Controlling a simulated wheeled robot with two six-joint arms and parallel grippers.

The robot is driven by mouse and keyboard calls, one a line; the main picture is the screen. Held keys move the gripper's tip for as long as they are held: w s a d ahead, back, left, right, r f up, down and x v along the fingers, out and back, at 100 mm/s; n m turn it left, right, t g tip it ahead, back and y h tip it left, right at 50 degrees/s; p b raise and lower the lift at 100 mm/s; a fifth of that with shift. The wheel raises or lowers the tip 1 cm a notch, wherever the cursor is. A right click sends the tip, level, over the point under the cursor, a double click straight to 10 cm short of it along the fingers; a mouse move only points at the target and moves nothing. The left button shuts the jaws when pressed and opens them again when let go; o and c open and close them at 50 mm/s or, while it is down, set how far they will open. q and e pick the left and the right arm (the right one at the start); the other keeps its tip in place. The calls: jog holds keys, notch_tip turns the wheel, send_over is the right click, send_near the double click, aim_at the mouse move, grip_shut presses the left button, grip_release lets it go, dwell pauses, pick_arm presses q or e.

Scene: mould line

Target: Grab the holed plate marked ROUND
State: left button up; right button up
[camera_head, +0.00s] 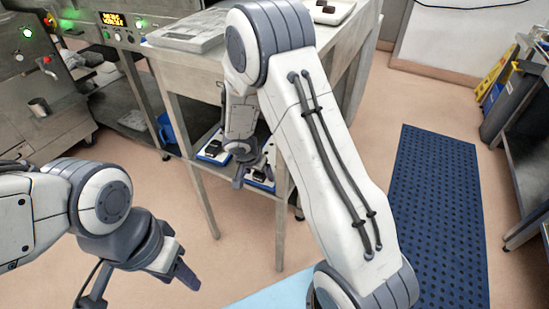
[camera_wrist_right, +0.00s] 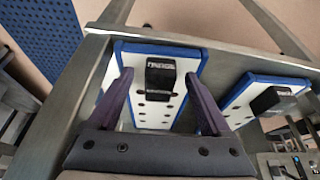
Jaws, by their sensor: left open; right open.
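A white holed plate with a blue rim (camera_wrist_right: 150,118) lies on a metal shelf in the right wrist view. It has rows of dark holes and a black block-like handle (camera_wrist_right: 160,80) whose small white label is too small to read surely. My right gripper (camera_wrist_right: 158,75) is open, its two purple fingers on either side of the handle, with a gap on each side. In the head view this gripper (camera_head: 239,180) is at the table's lower shelf, beside the right-hand blue-rimmed plate (camera_head: 260,183). My left gripper (camera_head: 180,268) hangs empty over the floor, away from the table.
A second blue-rimmed plate with a black handle (camera_wrist_right: 238,110) lies to the right in the wrist view; it also shows in the head view (camera_head: 204,155). The table's top (camera_head: 180,55) and legs frame the shelf. A blue perforated mat (camera_head: 435,220) lies on the floor.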

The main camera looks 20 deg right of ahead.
grip_shut()
dwell(0.3)
